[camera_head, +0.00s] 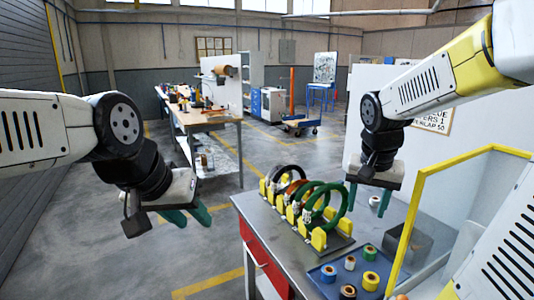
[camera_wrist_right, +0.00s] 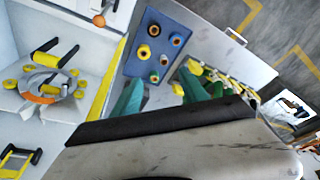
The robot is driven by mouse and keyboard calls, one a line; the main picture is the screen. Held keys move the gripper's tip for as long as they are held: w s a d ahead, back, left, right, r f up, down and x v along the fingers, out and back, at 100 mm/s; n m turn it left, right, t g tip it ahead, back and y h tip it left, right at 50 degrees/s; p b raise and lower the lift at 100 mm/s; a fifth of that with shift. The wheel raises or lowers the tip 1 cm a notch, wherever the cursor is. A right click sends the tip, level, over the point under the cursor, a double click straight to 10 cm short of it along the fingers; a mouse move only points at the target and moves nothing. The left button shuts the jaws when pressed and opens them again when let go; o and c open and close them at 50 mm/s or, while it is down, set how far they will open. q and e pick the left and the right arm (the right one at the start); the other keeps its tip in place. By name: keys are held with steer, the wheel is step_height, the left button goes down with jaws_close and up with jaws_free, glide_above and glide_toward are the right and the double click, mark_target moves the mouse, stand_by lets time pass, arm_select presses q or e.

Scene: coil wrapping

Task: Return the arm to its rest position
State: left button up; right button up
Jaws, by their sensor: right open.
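My left gripper (camera_head: 187,215) hangs at the left of the head view, over the floor and away from the table. Its two green fingers look apart, with nothing between them. My right gripper (camera_head: 367,201) hangs beside the coil rack, near the green coil (camera_head: 338,206). Its fingers are apart and empty. In the right wrist view the open right gripper (camera_wrist_right: 160,92) shows two green fingers, with the blue tray (camera_wrist_right: 178,24) of tape rolls beyond them. Several coils stand upright in the rack with yellow holders (camera_head: 318,239).
The metal table (camera_head: 262,212) has a red drawer front. A yellow-edged frame (camera_head: 412,215) stands at the right, close to my right arm. A ring with orange and yellow parts (camera_wrist_right: 45,86) lies on a white surface. Open floor (camera_head: 130,262) lies at left.

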steer(key=s+a+r+n+t+y, duration=0.3)
steer(key=s+a+r+n, duration=0.1)
steer(key=s+a, duration=0.5)
steer(key=shift+s+r+n, duration=0.15)
steer(key=shift+s+n, duration=0.45)
steer(key=shift+s, duration=0.35)
steer(key=shift+a, duration=0.1)
stand_by(0.7)
